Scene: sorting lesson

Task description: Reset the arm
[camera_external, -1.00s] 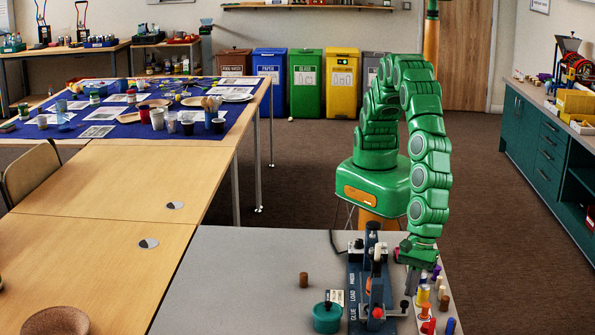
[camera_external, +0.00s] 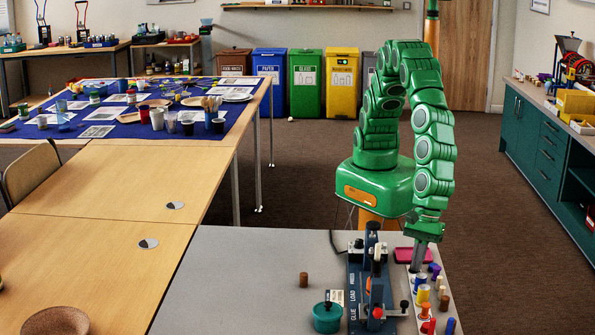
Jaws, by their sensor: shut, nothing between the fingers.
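My green arm comes down at the right of the grey table (camera_external: 240,265). My gripper (camera_external: 416,268) points down, shut and empty, above or just behind the far end of the pale board (camera_external: 441,318) with coloured pegs. I cannot tell whether its tips touch anything. Yellow, orange, blue and purple pegs stand on the board, with a red piece (camera_external: 428,326) near the front.
A blue press (camera_external: 357,290) with a red knob stands left of the board. A teal pot (camera_external: 327,317) and a brown cork-like peg (camera_external: 303,279) are further left. The grey table's left part is clear. Wooden tables (camera_external: 100,240) adjoin it.

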